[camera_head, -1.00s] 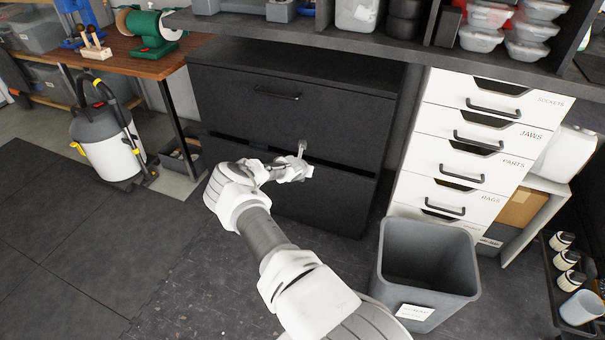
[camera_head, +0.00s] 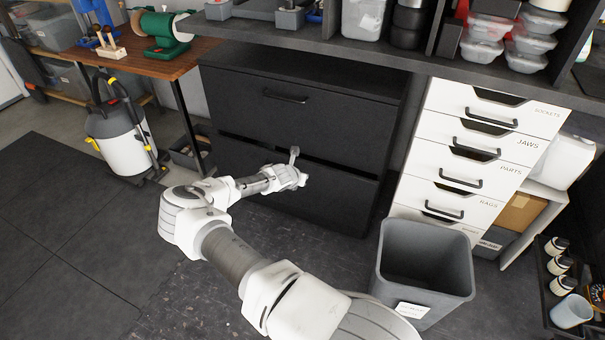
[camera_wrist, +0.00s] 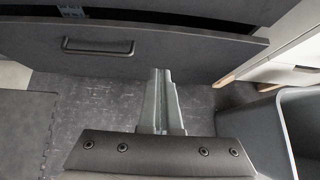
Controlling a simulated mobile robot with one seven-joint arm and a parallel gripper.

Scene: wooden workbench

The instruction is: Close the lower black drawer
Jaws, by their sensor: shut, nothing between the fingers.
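The lower black drawer (camera_head: 335,205) is the bottom front of the black cabinet, under the upper drawer (camera_head: 300,110). In the wrist view, the lower drawer's front (camera_wrist: 190,48) carries a black bar handle (camera_wrist: 98,47). A dark gap shows behind its top edge, so it stands slightly open. My gripper (camera_head: 294,153) is shut and empty, in front of the cabinet near the lower drawer's top edge. In the wrist view its closed fingers (camera_wrist: 160,76) overlap the drawer's lower edge, right of the handle. I cannot tell whether they touch. My arm hides part of the drawer front in the head view.
A grey bin (camera_head: 425,270) stands right of my arm, before white labelled drawers (camera_head: 480,150). A vacuum cleaner (camera_head: 125,140) stands at left beside a wooden bench (camera_head: 150,65). The floor at left is clear.

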